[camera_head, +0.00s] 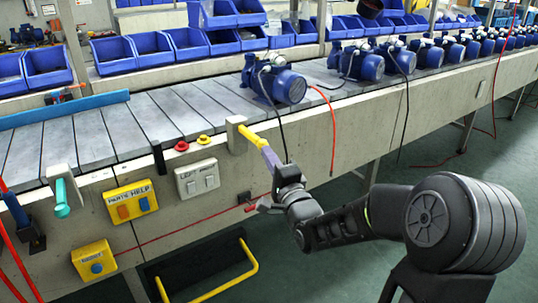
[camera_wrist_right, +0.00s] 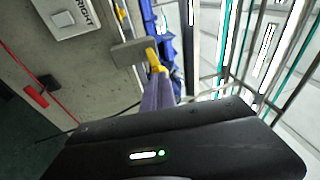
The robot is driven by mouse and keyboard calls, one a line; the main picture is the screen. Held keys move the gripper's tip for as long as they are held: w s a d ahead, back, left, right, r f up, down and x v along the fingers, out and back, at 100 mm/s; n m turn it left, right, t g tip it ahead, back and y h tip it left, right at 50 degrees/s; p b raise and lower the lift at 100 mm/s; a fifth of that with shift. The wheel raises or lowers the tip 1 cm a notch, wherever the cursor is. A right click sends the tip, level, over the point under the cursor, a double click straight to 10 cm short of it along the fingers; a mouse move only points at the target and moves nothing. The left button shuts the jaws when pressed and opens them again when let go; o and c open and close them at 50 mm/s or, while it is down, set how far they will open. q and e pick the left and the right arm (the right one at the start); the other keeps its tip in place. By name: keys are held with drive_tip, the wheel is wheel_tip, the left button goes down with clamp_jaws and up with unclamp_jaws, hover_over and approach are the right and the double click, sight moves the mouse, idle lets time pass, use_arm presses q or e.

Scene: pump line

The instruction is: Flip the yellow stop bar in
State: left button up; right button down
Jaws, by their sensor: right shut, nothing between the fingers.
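The yellow stop bar (camera_head: 251,136) sticks out from a grey bracket (camera_head: 235,130) on the near side of the conveyor, pointing toward the lower right. In the right wrist view the bar (camera_wrist_right: 153,58) shows beside the bracket (camera_wrist_right: 128,53). My right gripper (camera_head: 268,150) is shut, its purple fingers at the bar's outer end. The fingertips look to touch the bar or overlap it; I cannot tell which. In the wrist view the fingers (camera_wrist_right: 157,88) hide part of the bar. My left gripper is not in view.
A blue pump (camera_head: 284,85) with a hanging black cable and a red cable stands on the conveyor (camera_head: 190,103) behind the bar. Red (camera_head: 182,146) and yellow (camera_head: 204,139) buttons sit left of the bracket. A white switch box (camera_head: 197,178) is below them.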

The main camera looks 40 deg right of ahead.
sight(248, 137)
drive_tip(key=b+x, duration=0.1)
drive_tip(key=x, duration=0.2)
drive_tip(key=a+f+b+x, duration=0.1)
drive_tip(key=b+x, duration=0.1)
drive_tip(key=x, duration=0.1)
drive_tip(key=b+x, duration=0.2)
drive_tip(key=x, duration=0.2)
drive_tip(key=shift+w+a+f, duration=0.25)
drive_tip(key=shift+w+a, duration=0.1)
